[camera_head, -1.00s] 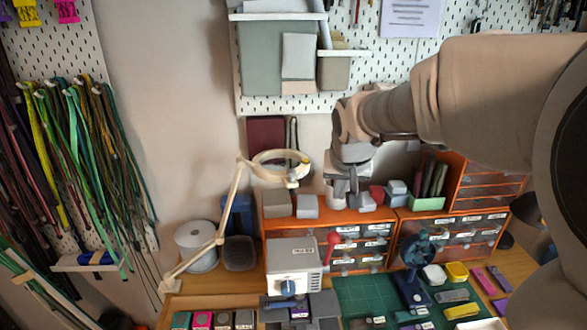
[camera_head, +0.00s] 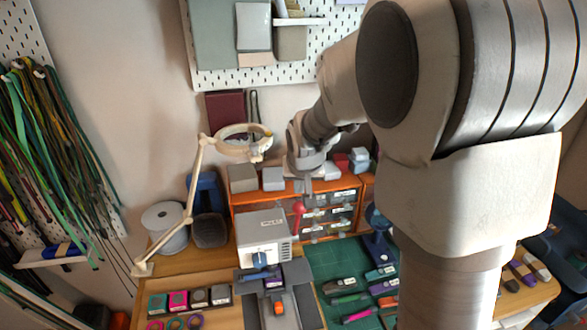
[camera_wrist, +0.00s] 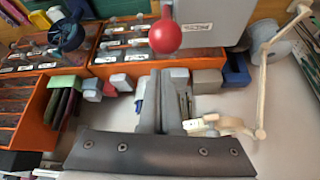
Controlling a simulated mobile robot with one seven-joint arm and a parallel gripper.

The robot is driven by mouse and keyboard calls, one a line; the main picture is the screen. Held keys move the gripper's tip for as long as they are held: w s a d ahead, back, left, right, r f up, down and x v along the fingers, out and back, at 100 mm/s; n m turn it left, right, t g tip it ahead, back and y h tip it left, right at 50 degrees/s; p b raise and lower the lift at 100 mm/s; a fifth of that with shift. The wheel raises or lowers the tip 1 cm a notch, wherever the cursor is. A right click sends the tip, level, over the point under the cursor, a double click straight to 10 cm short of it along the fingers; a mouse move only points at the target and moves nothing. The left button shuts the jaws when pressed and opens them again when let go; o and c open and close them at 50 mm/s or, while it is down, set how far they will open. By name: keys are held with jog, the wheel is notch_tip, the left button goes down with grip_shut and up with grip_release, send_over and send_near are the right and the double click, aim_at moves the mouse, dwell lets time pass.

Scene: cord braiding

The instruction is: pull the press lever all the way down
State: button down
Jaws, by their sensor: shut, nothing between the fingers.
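The press is a light grey box (camera_head: 262,232) with a blue knob on its front, standing on the bench. Its lever ends in a red ball (camera_head: 298,207) on the right side of the box, and the lever is raised. My gripper (camera_head: 308,188) is shut and empty, a little above the ball in the head view. In the wrist view the red ball (camera_wrist: 165,37) lies just beyond the tips of my gripper (camera_wrist: 160,78), with a visible gap. The grey press box (camera_wrist: 208,20) is partly cut off there, beside the ball.
An orange drawer unit (camera_head: 330,186) with small boxes on top stands behind the press. A magnifier lamp (camera_head: 205,165) and a white spool (camera_head: 165,228) are to the left. A green mat (camera_head: 325,262) with tools lies at right. My arm hides the bench's right part.

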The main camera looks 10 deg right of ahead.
jog(key=shift+s+a+f, duration=0.15)
jog(key=shift+s, duration=0.85)
jog(key=shift+s+f+b, duration=0.1)
jog(key=shift+f+b, duration=0.15)
jog(key=shift+b, duration=0.25)
